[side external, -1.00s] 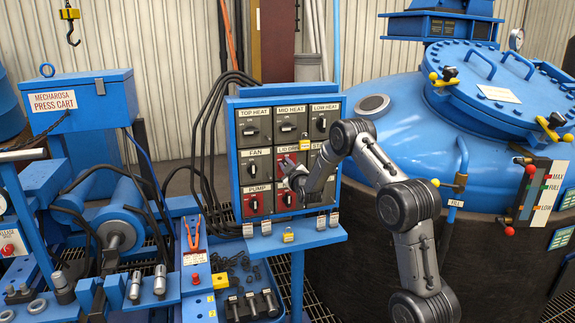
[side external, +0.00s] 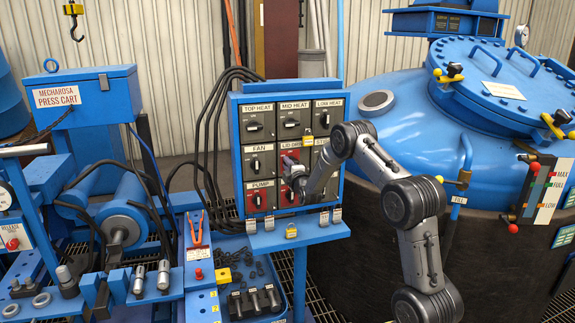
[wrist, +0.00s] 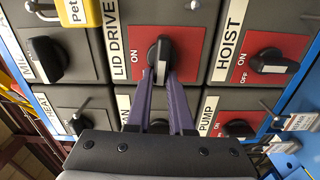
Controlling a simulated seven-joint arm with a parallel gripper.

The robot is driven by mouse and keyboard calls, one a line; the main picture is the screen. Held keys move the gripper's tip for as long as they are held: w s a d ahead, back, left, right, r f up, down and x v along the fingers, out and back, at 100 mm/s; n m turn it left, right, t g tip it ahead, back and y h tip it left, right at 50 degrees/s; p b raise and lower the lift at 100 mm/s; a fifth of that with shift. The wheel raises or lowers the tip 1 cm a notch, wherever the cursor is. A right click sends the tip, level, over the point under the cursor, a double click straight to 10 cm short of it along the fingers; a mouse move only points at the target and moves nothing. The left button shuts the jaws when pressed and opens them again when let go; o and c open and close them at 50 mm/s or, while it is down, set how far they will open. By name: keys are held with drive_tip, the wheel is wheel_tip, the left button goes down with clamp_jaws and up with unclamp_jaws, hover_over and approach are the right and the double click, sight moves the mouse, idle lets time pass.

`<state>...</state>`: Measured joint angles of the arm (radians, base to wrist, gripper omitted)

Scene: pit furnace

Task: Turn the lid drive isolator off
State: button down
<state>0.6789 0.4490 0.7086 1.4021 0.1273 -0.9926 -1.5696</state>
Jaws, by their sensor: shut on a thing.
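The lid drive isolator is a black rotary knob (wrist: 158,56) with a white mark, on a red plate labelled LID DRIVE. It sits in the middle of the blue switch panel (side external: 234,130). In the side view my gripper (side external: 290,172) reaches the panel from the right and hides most of the knob.
The hoist knob (wrist: 273,61) and pump knob (wrist: 238,129) are close by in the wrist view. A yellow padlock (wrist: 78,12) hangs above left there. The blue furnace vessel (side external: 400,125) stands right of the panel.

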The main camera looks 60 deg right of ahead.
drive_tip(key=shift+f+n, duration=0.15)
drive_tip(key=shift+n, duration=0.35)
drive_tip(key=c, duration=0.8)
unclamp_jaws()
drive_tip(key=v, duration=1.4)
drive_tip(key=shift+w, duration=0.1)
